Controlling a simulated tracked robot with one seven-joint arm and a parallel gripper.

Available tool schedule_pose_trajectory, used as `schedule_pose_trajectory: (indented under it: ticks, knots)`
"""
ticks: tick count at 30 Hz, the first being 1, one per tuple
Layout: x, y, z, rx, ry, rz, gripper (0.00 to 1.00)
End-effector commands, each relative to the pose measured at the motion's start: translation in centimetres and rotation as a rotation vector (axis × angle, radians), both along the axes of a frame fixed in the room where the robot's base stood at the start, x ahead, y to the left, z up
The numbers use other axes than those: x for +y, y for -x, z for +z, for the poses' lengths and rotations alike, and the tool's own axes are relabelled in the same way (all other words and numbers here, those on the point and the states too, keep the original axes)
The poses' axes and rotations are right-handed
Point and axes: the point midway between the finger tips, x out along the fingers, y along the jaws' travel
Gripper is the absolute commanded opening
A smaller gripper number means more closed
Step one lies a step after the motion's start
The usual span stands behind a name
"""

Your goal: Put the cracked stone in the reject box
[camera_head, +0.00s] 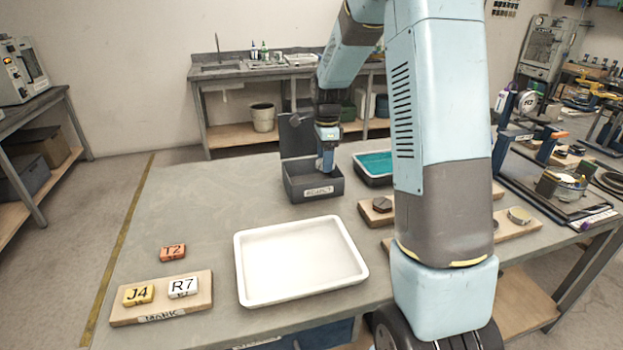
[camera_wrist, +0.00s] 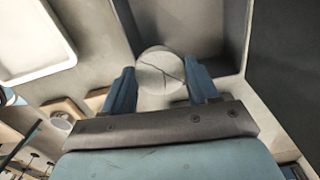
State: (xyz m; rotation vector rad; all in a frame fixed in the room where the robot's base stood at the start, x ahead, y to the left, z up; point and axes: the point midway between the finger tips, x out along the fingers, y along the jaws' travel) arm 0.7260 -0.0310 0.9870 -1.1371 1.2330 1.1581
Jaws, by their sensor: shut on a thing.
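The cracked stone (camera_wrist: 160,72) is a pale round disc with dark crack lines across its face. It sits between the two fingers of my gripper (camera_wrist: 163,88) in the wrist view, and the gripper is shut on it. The reject box (camera_head: 317,191) is a dark grey open box with a raised lid and a label on its front. In the head view my gripper (camera_head: 327,168) is at the box's opening, over its right part. The stone is hidden there. In the wrist view the box's inside (camera_wrist: 198,32) shows behind the stone. I cannot tell if the stone touches the floor.
An empty white tray (camera_head: 248,270) lies in front of the box. A teal-lined tray (camera_head: 359,174) stands close to the box's right. A wooden board (camera_head: 205,303) at front left carries yellow and white tags. Wooden blocks with discs (camera_head: 519,216) sit at right.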

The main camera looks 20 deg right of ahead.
Motion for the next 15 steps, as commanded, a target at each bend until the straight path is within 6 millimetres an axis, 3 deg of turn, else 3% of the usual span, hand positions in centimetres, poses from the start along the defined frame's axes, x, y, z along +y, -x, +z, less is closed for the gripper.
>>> schedule_pose_trajectory:
  ticks: [6, 15]
  knots:
    - [1.6, -2.3, -3.5, 0.003, -0.001, 0.000, 0.37]
    - [2.4, -3.5, -5.2, 0.000, 0.000, 0.000, 0.37]
